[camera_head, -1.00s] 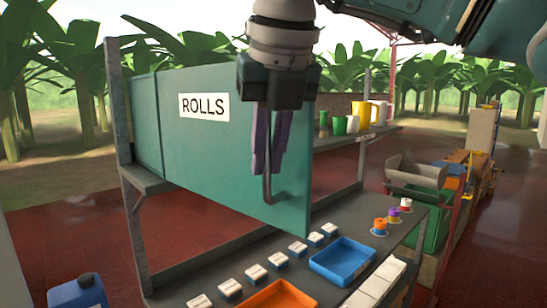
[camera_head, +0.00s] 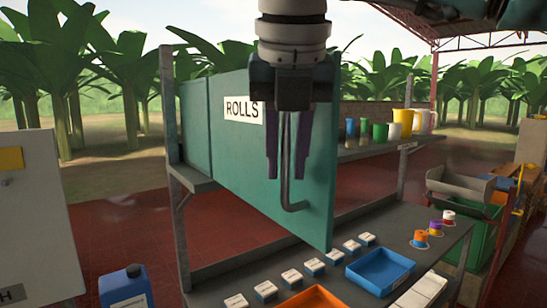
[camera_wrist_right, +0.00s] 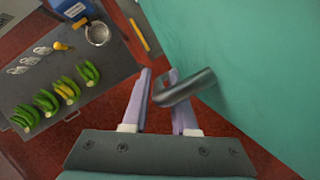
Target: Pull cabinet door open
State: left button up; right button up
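The teal cabinet door (camera_head: 235,165) with a "ROLLS" label stands swung out from the shelf rack; it fills the right of the wrist view (camera_wrist_right: 265,60). Its dark bent bar handle (camera_head: 292,206) hangs near the door's free edge and also shows in the wrist view (camera_wrist_right: 190,86). My right gripper (camera_head: 287,172) points down at the handle. Its two lilac fingers are apart, with the bar between them and gaps showing beside it; the wrist view shows them spread too (camera_wrist_right: 160,75). My left gripper is not in view.
The grey bench (camera_head: 330,282) below the door holds a blue tray (camera_head: 380,270), an orange tray (camera_head: 315,298) and several small labelled blocks. Cups stand on the shelf at right. A blue jug (camera_head: 125,288) and white cabinet (camera_head: 35,215) stand at left. Red floor lies open behind.

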jog(key=shift+o, duration=1.3)
jog(key=p+v, duration=0.2)
jog(key=v, duration=0.8)
